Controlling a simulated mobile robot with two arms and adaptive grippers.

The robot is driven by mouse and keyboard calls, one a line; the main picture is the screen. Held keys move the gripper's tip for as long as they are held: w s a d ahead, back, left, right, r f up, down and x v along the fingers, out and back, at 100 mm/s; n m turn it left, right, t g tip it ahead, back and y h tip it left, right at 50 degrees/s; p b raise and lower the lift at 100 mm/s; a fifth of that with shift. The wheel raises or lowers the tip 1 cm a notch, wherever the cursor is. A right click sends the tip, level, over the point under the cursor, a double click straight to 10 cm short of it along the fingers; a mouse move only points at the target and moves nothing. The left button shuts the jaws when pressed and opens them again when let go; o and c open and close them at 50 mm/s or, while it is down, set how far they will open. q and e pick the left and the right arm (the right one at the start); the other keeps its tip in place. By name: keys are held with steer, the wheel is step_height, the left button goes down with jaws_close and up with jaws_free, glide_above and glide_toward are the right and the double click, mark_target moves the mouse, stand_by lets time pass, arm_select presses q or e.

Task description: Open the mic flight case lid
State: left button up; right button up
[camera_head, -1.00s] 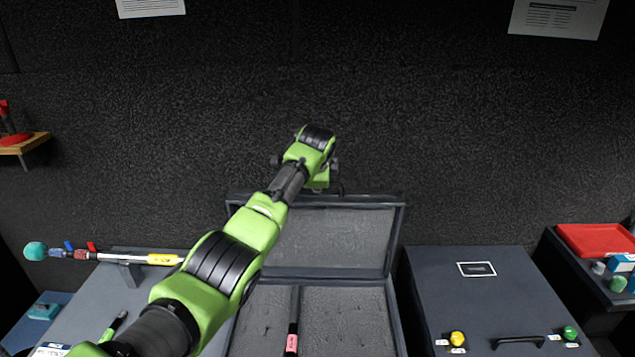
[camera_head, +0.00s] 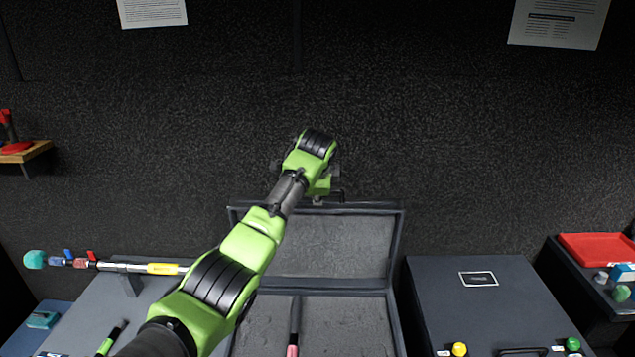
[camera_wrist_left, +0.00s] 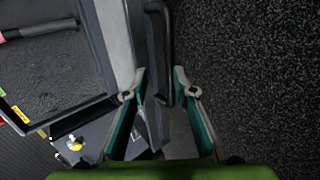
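The mic flight case (camera_head: 350,325) is open, its grey foam-lined lid (camera_head: 335,246) standing up against the dark wall side. A dark stick-shaped item with a pink band (camera_head: 293,345) lies in the case. My left arm crosses the case from the lower left, and its gripper (camera_head: 325,190) is at the lid's top edge, partly hidden by the wrist. In the left wrist view the black lid handle (camera_wrist_left: 157,45) lies between the parted fingers (camera_wrist_left: 160,92). The fingers look apart from it, though contact is hard to tell. My right gripper is not in view.
A second dark case (camera_head: 480,310) with a yellow and a green knob stands right of the flight case. A red tray (camera_head: 598,247) is at far right. A rod with a teal end (camera_head: 110,265) rests on a stand at left.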

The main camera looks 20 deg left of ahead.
arm_select(q)
steer(key=v, duration=0.9)
steer(key=shift+s, duration=0.2)
